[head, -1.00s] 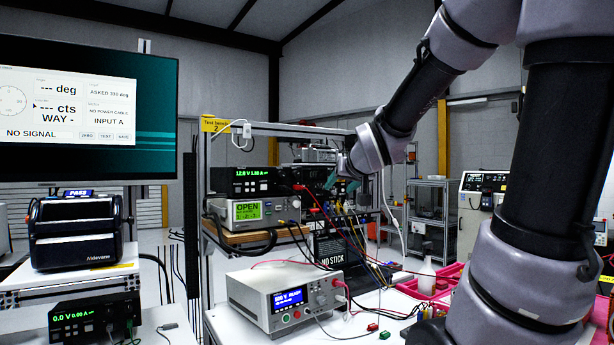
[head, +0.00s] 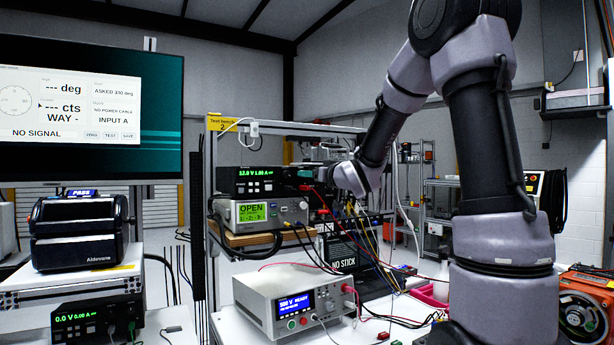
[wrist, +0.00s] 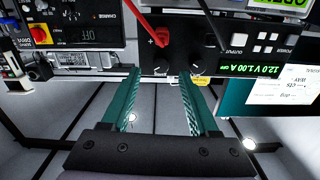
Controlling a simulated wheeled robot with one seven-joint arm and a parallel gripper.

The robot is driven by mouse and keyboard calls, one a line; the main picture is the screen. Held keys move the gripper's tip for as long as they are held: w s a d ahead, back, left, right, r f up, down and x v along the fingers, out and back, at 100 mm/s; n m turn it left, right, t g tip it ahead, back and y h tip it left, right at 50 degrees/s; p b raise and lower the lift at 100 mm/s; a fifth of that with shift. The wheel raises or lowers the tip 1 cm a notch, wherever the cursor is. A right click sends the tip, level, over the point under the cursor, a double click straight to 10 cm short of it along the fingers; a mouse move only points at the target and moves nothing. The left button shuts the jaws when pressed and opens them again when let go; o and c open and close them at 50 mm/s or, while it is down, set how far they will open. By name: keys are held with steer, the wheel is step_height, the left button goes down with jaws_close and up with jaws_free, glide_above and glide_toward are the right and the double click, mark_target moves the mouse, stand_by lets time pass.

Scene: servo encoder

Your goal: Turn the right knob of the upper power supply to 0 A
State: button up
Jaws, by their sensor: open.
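The upper power supply (head: 232,181) is a black unit on the bench shelf, with a green display reading 12.0 V 1.00 A. It also shows upside down in the wrist view (wrist: 222,28). Two dark knobs sit on its face there. The supply's right knob (wrist: 161,68) appears on the picture's left, between my fingertips, and the other knob (wrist: 196,68) lies just outside my right-hand finger. My gripper (wrist: 160,75) is open, its teal fingers pointing at the panel. I cannot tell whether they touch the knob. In the head view my gripper (head: 309,180) is at the supply's right end.
A red plug and cable (wrist: 162,38) stand out close to the right knob. Below the supply is a grey instrument (head: 275,214) reading OPEN. A white tester (head: 262,289) with leads stands on the bench. The test bench frame (head: 212,150) rises beside the supply.

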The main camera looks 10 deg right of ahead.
steer(key=shift+x, duration=1.65)
jaws_close()
steer(key=shift+n, duration=0.3)
steer(key=n, duration=0.5)
steer(key=shift+a+n, duration=0.1)
steer(key=shift+n, duration=0.2)
steer(key=n, duration=0.5)
steer(key=shift+f+n, duration=0.1)
steer(key=shift+n, duration=0.2)
